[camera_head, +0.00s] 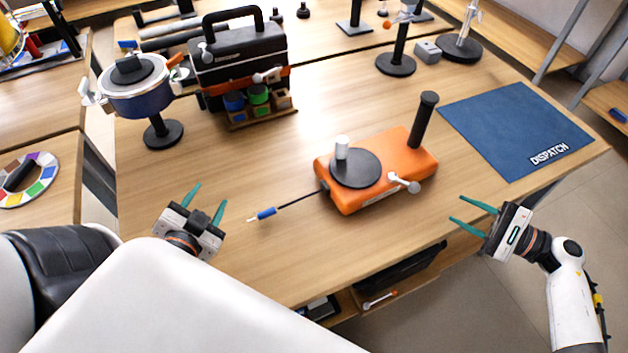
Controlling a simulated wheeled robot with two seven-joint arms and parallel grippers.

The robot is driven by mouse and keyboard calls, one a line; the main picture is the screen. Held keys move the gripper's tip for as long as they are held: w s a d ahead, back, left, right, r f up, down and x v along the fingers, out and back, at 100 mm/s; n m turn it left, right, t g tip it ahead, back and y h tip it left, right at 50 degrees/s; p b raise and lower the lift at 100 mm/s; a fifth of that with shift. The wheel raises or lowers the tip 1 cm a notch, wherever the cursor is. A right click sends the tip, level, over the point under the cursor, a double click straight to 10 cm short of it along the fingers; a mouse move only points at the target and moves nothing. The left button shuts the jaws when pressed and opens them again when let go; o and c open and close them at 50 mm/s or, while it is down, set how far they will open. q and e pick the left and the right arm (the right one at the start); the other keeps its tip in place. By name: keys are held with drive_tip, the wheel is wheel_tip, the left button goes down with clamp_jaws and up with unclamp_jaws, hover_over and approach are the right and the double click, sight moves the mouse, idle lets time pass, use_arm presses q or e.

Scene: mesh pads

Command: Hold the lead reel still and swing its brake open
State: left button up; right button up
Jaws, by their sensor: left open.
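The lead reel (400,158) is an orange block on the wooden table, with a dark round disc (356,170) and a white knob (342,147) on top. A black post handle (422,120) stands at its far right end. A small whitish lever (404,183), which looks like the brake, sticks out at its front right side. A dark lead with a blue tip (266,213) runs out to the left. My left gripper (208,199) is open and empty, left of the blue tip. My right gripper (458,209) is open and empty, to the right of the reel, near the front edge.
A blue DISPATCH mat (510,125) lies at the right. A black toolbox-like case (240,60) and a blue pot on a stand (140,95) stand at the back left. Black stands (396,65) are at the back. The table around the reel is clear.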

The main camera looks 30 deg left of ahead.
use_arm(q)
drive_tip(key=w+d+r+t+h, duration=0.1)
drive_tip(key=w+d+t+h, duration=0.15)
drive_tip(key=d, duration=0.45)
drive_tip(key=w+d+r+t+h, duration=0.1)
drive_tip(key=w+d+r, duration=0.15)
drive_tip(key=d, duration=0.45)
drive_tip(key=n+h, duration=0.2)
drive_tip(key=n, duration=0.1)
approach(339, 149)
drive_tip(key=shift+t, duration=0.45)
drive_tip(key=w, duration=1.1)
drive_tip(key=shift+w+a+f, duration=0.1)
drive_tip(key=shift+w, duration=0.05)
clamp_jaws()
drive_tip(key=c, duration=0.6)
unclamp_jaws()
clamp_jaws()
drive_tip(key=shift+f, duration=0.3)
